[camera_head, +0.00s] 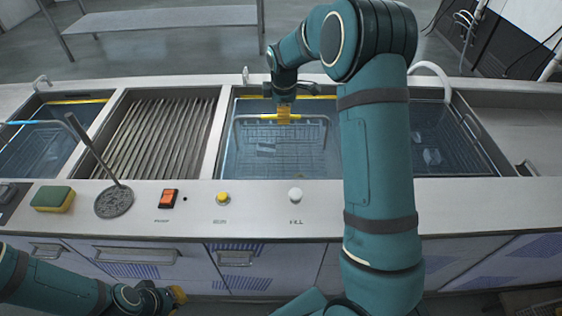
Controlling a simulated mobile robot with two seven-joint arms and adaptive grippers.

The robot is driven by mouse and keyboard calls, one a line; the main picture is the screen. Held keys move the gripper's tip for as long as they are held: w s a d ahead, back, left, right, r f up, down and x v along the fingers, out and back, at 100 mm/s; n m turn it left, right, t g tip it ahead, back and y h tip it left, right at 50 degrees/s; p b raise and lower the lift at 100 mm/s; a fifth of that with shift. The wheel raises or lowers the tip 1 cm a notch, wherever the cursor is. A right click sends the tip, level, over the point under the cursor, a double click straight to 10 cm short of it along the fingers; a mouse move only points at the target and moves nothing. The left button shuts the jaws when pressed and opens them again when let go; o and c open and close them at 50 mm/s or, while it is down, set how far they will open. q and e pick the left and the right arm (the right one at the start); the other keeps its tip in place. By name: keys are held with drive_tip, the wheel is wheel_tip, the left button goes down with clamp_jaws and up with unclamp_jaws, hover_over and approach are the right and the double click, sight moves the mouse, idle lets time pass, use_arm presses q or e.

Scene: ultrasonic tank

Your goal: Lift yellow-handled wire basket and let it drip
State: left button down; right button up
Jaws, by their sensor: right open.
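The wire basket (318,135) sits in the middle tank (228,130), its mesh floor seen through bluish water with a few small pale pieces in it. Its yellow handle (297,117) runs across the top at the far side. My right gripper (283,115) points down at the handle with its yellow-orange fingers over it and is open. Whether the fingers touch the handle is too small to tell. My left gripper (178,294) is low at the front, below the counter edge and far from the basket. Its fingers are too small to read.
A ribbed drain section (155,135) lies left of the middle tank. A blue-handled basket (30,123) is in the far-left tank. A skimmer (114,201), sponge (53,198), red switch (168,198) and buttons line the counter front. My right arm hides part of the right tank (470,145).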

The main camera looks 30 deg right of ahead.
drive_tip(key=f, duration=0.3)
drive_tip(key=shift+w+d, duration=0.1)
drive_tip(key=shift+w, duration=0.15)
clamp_jaws()
drive_tip(key=shift+r, duration=0.15)
drive_tip(key=shift+r, duration=0.1)
